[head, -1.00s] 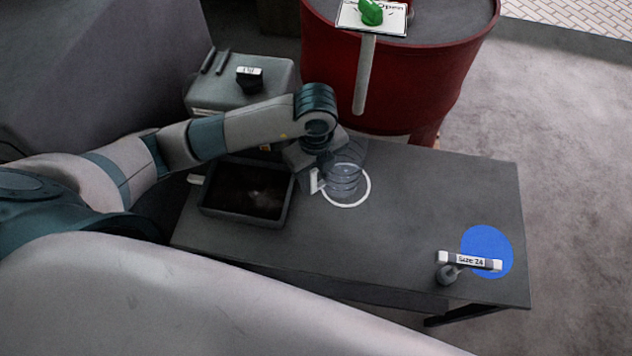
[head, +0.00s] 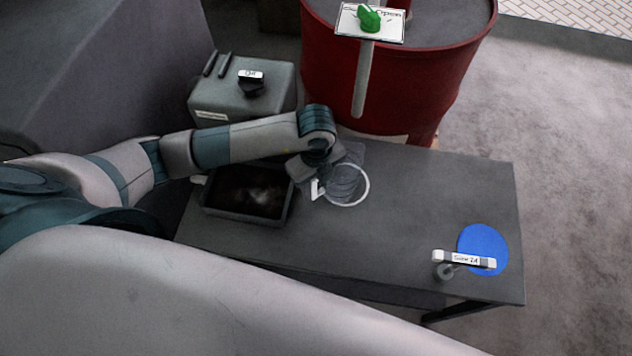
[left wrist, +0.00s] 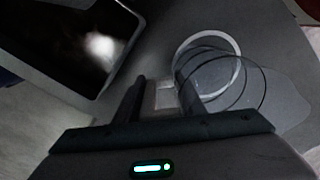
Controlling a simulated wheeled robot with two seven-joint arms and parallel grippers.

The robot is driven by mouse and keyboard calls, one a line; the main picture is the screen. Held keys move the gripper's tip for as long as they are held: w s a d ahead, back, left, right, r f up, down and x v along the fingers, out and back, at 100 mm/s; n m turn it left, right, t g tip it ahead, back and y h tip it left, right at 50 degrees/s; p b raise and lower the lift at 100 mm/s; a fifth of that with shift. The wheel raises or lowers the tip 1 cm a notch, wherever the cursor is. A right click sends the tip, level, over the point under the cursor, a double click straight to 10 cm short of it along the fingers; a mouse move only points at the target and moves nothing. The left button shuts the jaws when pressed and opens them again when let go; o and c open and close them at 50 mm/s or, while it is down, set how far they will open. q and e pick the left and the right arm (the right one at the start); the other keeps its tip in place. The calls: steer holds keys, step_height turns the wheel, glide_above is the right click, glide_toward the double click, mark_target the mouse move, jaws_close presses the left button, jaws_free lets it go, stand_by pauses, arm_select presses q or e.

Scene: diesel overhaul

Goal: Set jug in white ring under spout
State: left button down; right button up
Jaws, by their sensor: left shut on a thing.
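The clear jug (head: 346,180) is at the white ring (head: 366,194) on the dark table. My left gripper (head: 316,178) is shut on the jug's white handle, which shows between the fingers in the left wrist view (left wrist: 165,96). In that view the jug's rims (left wrist: 262,92) overlap the ring (left wrist: 236,46) but are offset to its right. I cannot tell whether the jug's base touches the table. The spout (head: 362,90) is a grey pipe coming down from the red drum (head: 420,85), behind the jug. My right gripper is out of view.
A black tray (head: 232,214) with dark contents lies left of the jug. A grey can (head: 222,101) with a black cap stands behind it. A "Size 24" labelled tool (head: 462,258) lies by a blue disc (head: 484,240) at the right. The table between is clear.

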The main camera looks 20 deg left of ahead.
arm_select(q)
steer(key=shift+f, duration=0.15)
steer(key=c, duration=1.2)
jaws_free()
steer(key=shift+o, duration=0.2)
steer(key=shift+r, duration=0.25)
steer(key=shift+r, duration=0.35)
step_height(320, 180, up, 10)
steer(key=b, duration=0.2)
steer(key=shift+f+b, duration=0.2)
steer(key=shift+b, duration=0.1)
steer(key=shift+r, duration=0.75)
